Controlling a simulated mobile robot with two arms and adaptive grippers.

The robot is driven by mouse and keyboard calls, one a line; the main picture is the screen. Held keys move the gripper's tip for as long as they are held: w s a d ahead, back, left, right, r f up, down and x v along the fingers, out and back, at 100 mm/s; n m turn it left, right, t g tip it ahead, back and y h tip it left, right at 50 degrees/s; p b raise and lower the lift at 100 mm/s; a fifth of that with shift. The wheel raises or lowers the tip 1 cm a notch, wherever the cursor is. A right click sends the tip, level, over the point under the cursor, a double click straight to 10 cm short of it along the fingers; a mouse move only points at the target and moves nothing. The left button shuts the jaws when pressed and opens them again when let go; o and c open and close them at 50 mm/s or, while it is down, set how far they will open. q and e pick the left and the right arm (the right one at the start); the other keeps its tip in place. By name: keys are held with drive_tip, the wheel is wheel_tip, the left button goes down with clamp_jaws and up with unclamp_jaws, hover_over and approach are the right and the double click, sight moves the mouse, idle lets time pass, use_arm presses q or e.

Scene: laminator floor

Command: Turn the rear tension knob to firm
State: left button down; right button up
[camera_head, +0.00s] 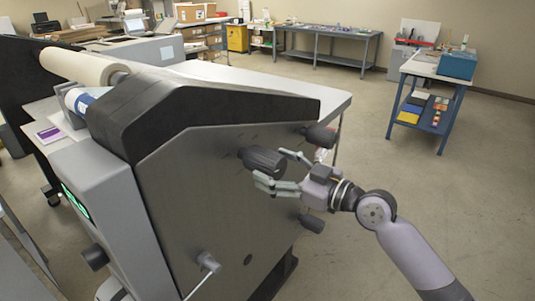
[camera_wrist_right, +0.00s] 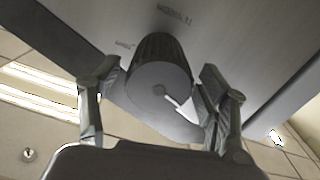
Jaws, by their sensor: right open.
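A large dark ribbed knob (camera_head: 262,160) sticks out from the grey side panel of the laminator (camera_head: 190,190). My right gripper (camera_head: 272,167) is open, its fingers pointing at this knob from the right. In the right wrist view the knob (camera_wrist_right: 160,88) lies between the two open fingers of the right gripper (camera_wrist_right: 161,72), with gaps visible on both sides. A white pointer line marks the knob's round end face, pointing to the lower right. Small dark lettering on the panel beside it is too blurred to read. My left gripper is not in view.
Another dark knob (camera_head: 320,137) sits further back on the panel, and one (camera_head: 312,223) lower down. A crank handle (camera_head: 205,263) is near the bottom. A blue-framed bench (camera_head: 430,72) stands at the back right. The floor right of the machine is clear.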

drive_tip(key=shift+x, duration=1.15)
drive_tip(key=shift+c, duration=0.4)
drive_tip(key=c, duration=1.1)
